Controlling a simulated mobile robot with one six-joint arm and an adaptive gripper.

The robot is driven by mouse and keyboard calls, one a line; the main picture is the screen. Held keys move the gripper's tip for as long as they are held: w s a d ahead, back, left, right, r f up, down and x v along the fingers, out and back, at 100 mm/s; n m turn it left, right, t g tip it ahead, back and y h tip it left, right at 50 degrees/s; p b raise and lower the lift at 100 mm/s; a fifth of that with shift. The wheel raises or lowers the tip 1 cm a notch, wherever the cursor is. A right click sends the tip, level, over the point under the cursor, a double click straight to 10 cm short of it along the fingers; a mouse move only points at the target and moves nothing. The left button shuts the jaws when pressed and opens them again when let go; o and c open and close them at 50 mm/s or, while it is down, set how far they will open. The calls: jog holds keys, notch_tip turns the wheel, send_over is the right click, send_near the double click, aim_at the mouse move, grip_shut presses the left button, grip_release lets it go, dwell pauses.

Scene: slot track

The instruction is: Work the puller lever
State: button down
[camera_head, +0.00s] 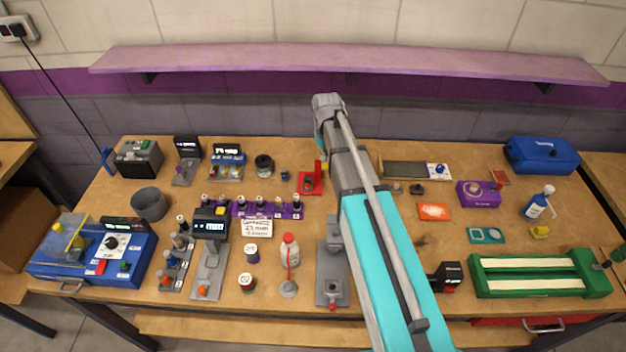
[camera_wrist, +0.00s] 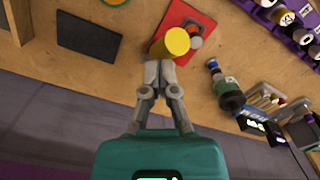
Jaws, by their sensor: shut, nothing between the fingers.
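A red stand with a flat base and an upright (camera_head: 310,182), which looks like the puller, stands at the back middle of the bench, just left of my arm. In the wrist view its red base (camera_wrist: 186,18) carries a yellow cylindrical grip (camera_wrist: 177,41), which appears to be its lever end, and a grey round part (camera_wrist: 196,42). My gripper (camera_wrist: 158,66) is shut and empty. Its fingertips are right at the yellow grip's near side; I cannot tell whether they touch it. My arm hides the gripper in the head view.
A grey press with a red knob (camera_head: 333,288) stands at the front middle. A purple bottle rack (camera_head: 268,210) is left of the red stand. A dark flat panel (camera_wrist: 89,36) lies beside it in the wrist view. The shelf (camera_head: 240,60) overhangs the back.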

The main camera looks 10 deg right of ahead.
jog(key=shift+s+f, duration=0.15)
jog(key=shift+s+a+f+b, duration=0.1)
jog(key=shift+s+f+b, duration=0.1)
jog(key=shift+s+b, duration=0.1)
jog(key=shift+s+f, duration=0.2)
dwell(0.5)
jog(key=shift+s+f+b, duration=0.15)
jog(key=shift+b, duration=0.25)
jog(key=shift+r, duration=0.2)
jog(key=shift+w+d+r+p, duration=0.1)
jog(key=shift+w+r+p, duration=0.4)
jog(key=shift+r+p, duration=0.3)
jog(key=shift+w+d+r+p, duration=0.1)
jog(key=shift+w+r+p, duration=0.35)
jog(key=shift+r+p, duration=0.4)
jog(key=shift+w+d+r+p, duration=0.1)
jog(key=shift+w+r+p, duration=0.5)
jog(key=shift+p, duration=0.3)
jog(key=shift+r, duration=0.15)
jog(key=w+r+p, duration=0.4)
jog(key=r+p, duration=0.4)
jog(key=shift+w+d, duration=0.4)
dwell(0.8)
